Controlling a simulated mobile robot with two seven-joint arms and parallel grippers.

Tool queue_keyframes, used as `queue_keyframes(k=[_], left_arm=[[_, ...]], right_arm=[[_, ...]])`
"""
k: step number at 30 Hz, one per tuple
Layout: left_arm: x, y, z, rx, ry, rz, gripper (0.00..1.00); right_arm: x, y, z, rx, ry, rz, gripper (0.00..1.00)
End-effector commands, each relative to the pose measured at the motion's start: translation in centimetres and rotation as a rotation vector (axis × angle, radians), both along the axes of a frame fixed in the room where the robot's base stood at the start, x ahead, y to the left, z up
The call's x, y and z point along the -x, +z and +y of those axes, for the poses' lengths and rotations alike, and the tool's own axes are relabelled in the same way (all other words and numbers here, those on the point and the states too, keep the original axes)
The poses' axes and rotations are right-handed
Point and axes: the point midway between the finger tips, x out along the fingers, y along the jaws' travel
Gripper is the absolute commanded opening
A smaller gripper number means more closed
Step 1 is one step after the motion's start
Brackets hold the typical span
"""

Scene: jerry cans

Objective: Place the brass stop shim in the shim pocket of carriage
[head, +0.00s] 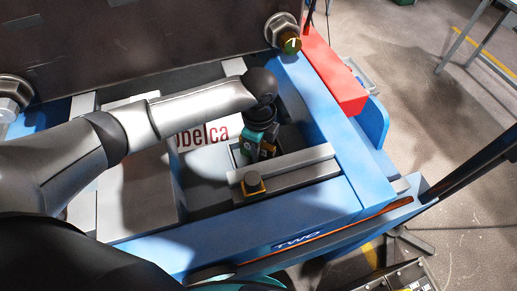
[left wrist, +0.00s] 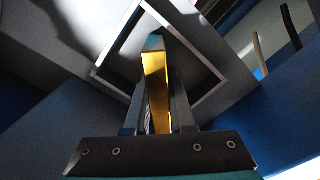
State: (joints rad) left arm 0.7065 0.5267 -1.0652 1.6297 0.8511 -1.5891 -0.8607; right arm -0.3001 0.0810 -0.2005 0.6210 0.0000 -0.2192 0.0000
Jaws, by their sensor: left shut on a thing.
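My left gripper (head: 266,152) points down into the blue carriage (head: 300,212) in the head view. In the left wrist view it (left wrist: 157,105) is shut on the brass stop shim (left wrist: 156,85), a narrow yellow bar standing up between the fingers. A square, grey-walled pocket (left wrist: 208,101) lies right beyond the shim, which overlaps its opening. In the head view the pocket rim (head: 234,153) shows beside the fingers, which hide much of it. I cannot tell whether the shim touches the pocket floor. My right gripper is not in view.
A grey bar (head: 290,170) with a brass-topped block (head: 253,184) lies just in front of the gripper. A red block (head: 333,75) and a large bolt (head: 283,32) stand behind. A dark wall (head: 150,40) closes the back.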

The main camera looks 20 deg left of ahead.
Motion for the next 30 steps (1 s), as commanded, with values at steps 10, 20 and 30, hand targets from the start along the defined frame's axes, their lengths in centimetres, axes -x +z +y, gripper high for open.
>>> queue_keyframes(k=[10,20,30], left_arm=[[0.0,-0.2,0.0,0.000,0.000,0.001,0.52],[0.0,0.2,0.0,0.000,0.000,0.000,0.52],[-0.1,6.5,-0.1,0.002,0.000,-0.004,0.52]], right_arm=[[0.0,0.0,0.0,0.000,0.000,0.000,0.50],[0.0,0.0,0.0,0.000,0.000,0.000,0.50],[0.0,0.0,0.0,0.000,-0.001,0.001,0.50]])
